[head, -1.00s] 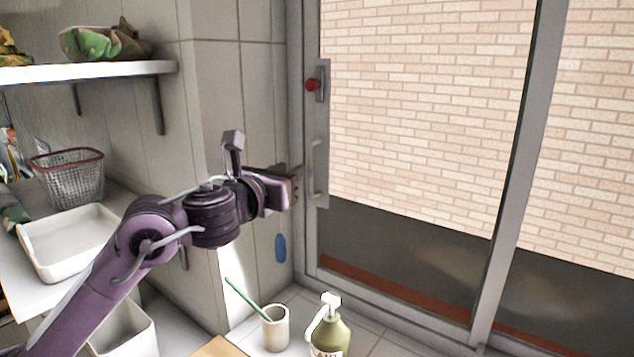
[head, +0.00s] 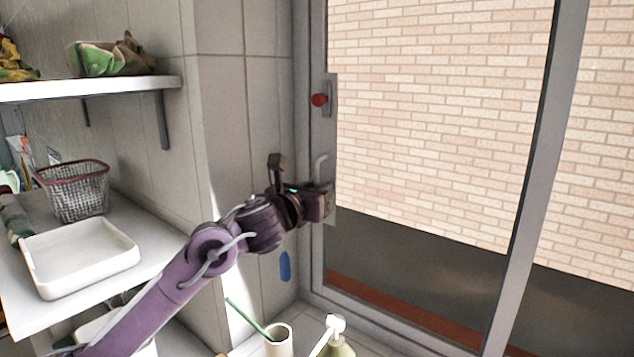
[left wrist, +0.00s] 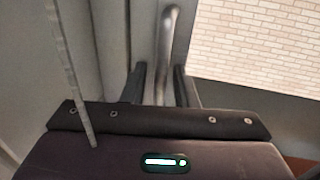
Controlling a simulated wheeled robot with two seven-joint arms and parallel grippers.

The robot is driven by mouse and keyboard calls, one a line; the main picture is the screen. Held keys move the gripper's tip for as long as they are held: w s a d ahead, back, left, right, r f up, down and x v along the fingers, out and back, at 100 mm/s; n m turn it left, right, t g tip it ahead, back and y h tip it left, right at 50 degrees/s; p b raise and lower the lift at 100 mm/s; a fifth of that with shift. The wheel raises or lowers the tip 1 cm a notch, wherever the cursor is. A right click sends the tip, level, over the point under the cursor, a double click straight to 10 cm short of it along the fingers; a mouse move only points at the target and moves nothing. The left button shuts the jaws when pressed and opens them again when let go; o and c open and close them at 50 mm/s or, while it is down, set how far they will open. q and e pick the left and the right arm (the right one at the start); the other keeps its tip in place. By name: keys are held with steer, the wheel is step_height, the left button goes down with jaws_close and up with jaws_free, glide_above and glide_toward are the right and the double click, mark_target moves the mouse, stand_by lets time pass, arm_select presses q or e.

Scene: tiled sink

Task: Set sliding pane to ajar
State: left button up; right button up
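The sliding pane (head: 430,110) is a tall glass panel in a grey frame, with a brick wall showing through it. Its left edge stands against the jamb beside the tiled wall, with no clear gap showing. A metal bar handle (head: 320,167) is on its left stile, below a red knob (head: 319,100). My left gripper (head: 326,203) is at the lower part of the handle. In the left wrist view, the handle (left wrist: 167,45) runs between the two open fingers (left wrist: 161,88), with a little space beside it. My right gripper is not in view.
A green-capped cup with a brush is not clear, but a white cup (head: 279,346) and a pump bottle (head: 338,345) stand below the arm. A shelf (head: 100,90), wire basket (head: 75,190) and white tray (head: 85,260) are at the left.

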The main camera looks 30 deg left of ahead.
mark_target(361, 190)
arm_select(q)
steer(key=shift+r, duration=0.1)
steer(key=shift+c, duration=0.5)
jaws_close()
steer(key=shift+d, duration=0.1)
steer(key=d, duration=0.3)
steer(key=d+b, duration=0.1)
steer(key=d, duration=0.2)
steer(key=d+b, duration=0.1)
steer(key=d, duration=0.2)
steer(key=shift+s, duration=0.3)
steer(key=shift+a, duration=0.1)
steer(key=shift+o, duration=0.5)
jaws_free()
steer(key=shift+a, duration=0.15)
